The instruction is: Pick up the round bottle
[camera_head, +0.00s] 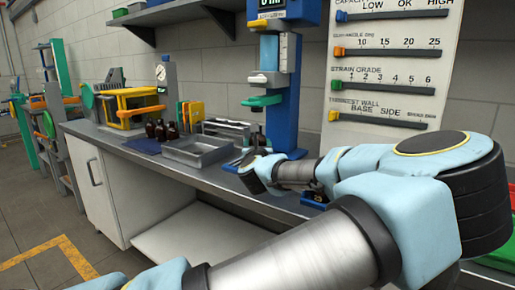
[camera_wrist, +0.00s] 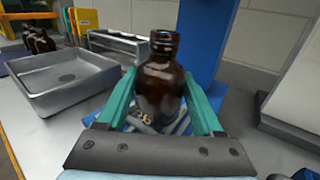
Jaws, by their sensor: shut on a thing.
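A round amber bottle (camera_wrist: 160,82) with a dark neck stands upright between the two green fingers of my gripper (camera_wrist: 161,98) in the wrist view. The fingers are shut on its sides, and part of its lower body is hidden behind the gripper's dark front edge. A blurred label shows low on it. In the head view my arm reaches over the bench, and its end is by the foot of the blue test stand (camera_head: 283,95). The bottle and fingers are mostly hidden there. Several other dark bottles (camera_head: 161,130) stand on a blue mat at the left.
A grey open metal tray (camera_head: 197,152) sits on the bench left of my gripper; it also shows in the wrist view (camera_wrist: 62,100). A rack (camera_head: 227,127) stands behind it. The blue stand rises close behind the held bottle. A white gauge panel (camera_head: 388,65) is at the right.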

